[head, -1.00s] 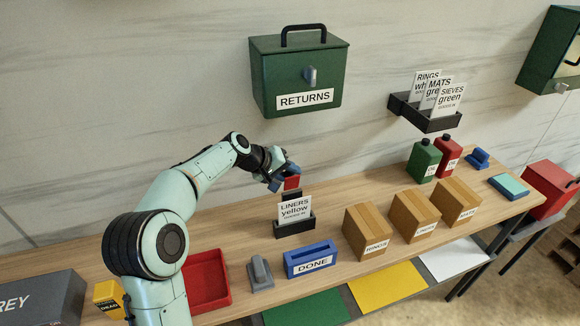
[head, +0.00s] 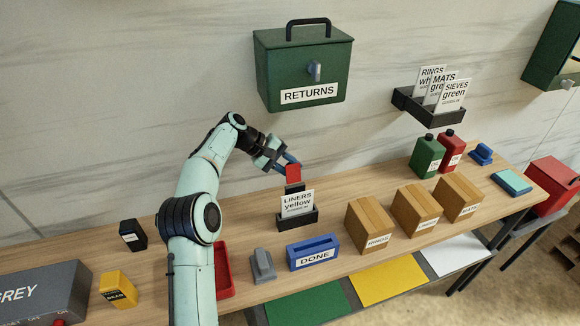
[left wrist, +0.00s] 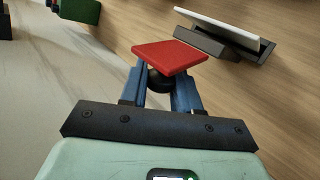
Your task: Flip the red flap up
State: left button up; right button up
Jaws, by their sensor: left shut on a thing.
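The red flap (head: 293,173) is a small square plate above the small dark block behind the LINERS card in the head view. In the left wrist view the red flap (left wrist: 168,55) shows its broad face at a slant, just past my fingertips. My left gripper (head: 287,163) is at the flap, coming from the wall side. Its blue fingers (left wrist: 160,88) are shut on the flap's side, around a dark round part under the plate. The exact contact is hidden by the plate. My right gripper is not in view.
The LINERS card holder (head: 298,219) stands just in front of the flap. A blue DONE tray (head: 313,263) and several cardboard boxes stand nearer the front edge. The green RETURNS box (head: 303,70) hangs on the wall above.

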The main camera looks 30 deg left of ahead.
pick_arm(q)
jog(key=shift+w+r, duration=0.1)
jog(key=o, duration=0.9)
jog(key=shift+o, duration=0.2)
jog(key=shift+a, duration=0.1)
